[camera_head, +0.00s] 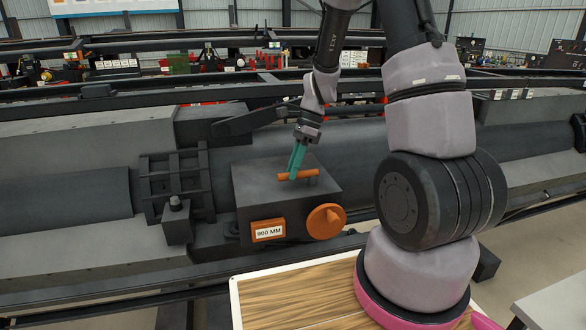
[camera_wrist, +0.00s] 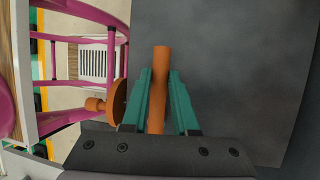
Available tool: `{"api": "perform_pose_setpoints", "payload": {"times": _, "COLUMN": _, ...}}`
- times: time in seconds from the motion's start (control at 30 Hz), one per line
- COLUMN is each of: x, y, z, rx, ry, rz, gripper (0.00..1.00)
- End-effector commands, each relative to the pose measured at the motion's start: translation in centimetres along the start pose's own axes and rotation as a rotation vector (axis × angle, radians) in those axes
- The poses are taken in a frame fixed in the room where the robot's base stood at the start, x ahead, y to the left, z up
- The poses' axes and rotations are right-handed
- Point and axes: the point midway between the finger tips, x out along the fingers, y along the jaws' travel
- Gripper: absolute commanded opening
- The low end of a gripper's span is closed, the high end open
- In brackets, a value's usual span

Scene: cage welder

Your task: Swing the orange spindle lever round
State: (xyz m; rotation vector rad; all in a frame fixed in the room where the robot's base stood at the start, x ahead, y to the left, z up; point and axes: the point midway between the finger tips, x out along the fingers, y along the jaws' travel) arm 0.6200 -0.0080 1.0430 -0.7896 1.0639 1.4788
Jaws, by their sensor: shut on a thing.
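The orange spindle lever (camera_head: 297,174) is a short orange bar on top of the dark grey box (camera_head: 262,186). In the wrist view the lever (camera_wrist: 160,62) runs away from me between the two teal fingers. My gripper (camera_head: 297,168) reaches down onto it from above. In the wrist view my gripper (camera_wrist: 159,90) is shut on the lever, with a finger on each side. The part of the lever near the palm is hidden.
An orange handwheel (camera_head: 325,221) with a knob and an orange-framed "900 MM" label (camera_head: 268,230) are on the box's front. A large dark pipe (camera_head: 350,150) runs behind the box. A wooden-topped table (camera_head: 290,300) is in front.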

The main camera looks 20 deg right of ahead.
Motion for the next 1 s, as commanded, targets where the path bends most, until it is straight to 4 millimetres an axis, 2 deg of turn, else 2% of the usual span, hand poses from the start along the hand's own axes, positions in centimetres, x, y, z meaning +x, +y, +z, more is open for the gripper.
{"api": "perform_pose_setpoints", "payload": {"times": 0.57, "x": -0.1, "y": 0.0, "z": 0.1, "rx": -0.022, "ry": 0.004, "rz": 0.006, "gripper": 0.0}}
{"api": "perform_pose_setpoints", "payload": {"times": 0.77, "x": 0.0, "y": 0.5, "z": 0.0, "rx": -0.103, "ry": 0.022, "rz": 0.039, "gripper": 0.0}}
{"api": "perform_pose_setpoints", "payload": {"times": 1.0, "x": 0.2, "y": 1.6, "z": -0.2, "rx": -0.281, "ry": 0.061, "rz": 0.113, "gripper": 0.0}}
